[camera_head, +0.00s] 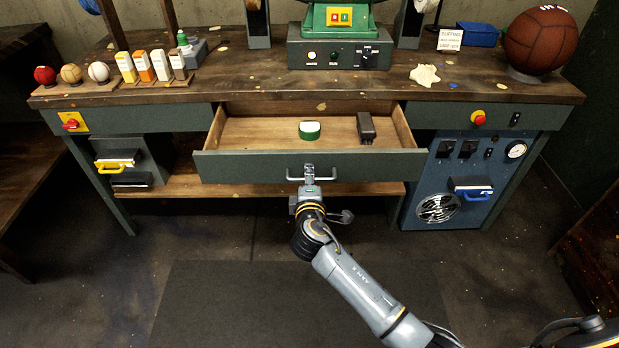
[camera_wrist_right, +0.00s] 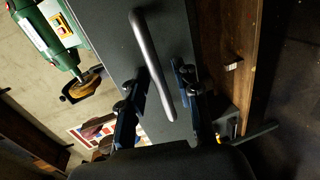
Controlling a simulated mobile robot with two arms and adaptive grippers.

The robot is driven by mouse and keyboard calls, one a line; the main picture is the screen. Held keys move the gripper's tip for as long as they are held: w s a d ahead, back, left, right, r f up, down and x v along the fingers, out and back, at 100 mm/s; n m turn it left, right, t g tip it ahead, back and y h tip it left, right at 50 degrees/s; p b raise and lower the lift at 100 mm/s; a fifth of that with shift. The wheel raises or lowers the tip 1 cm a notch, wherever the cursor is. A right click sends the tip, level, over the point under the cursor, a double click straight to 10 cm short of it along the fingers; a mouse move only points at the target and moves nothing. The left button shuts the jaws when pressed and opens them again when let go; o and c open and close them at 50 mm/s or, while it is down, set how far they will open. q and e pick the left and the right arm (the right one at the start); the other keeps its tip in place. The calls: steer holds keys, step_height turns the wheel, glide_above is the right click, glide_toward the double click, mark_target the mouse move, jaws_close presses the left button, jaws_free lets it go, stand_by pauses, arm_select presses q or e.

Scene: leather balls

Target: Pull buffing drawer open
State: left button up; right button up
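The buffing drawer (camera_head: 240,166) is pulled out from under the middle of the workbench, its wooden inside visible from above. Its metal bar handle (camera_head: 326,178) is on the dark green front. My right gripper (camera_head: 309,174) is at the middle of the handle. In the right wrist view, the handle (camera_wrist_right: 152,65) runs between the two fingers of my right gripper (camera_wrist_right: 158,100). The fingers are apart, with gaps visible beside the bar. Any contact is hard to tell. My left gripper is not in view.
Inside the drawer lie a green-and-white round item (camera_head: 309,131) and a dark block (camera_head: 366,128). A green machine (camera_head: 340,45), several balls and small bottles stand on the bench (camera_head: 240,84). The floor in front is clear around a dark mat (camera_head: 220,300).

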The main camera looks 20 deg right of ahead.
steer(key=v, duration=1.2)
steer(key=shift+f, duration=0.1)
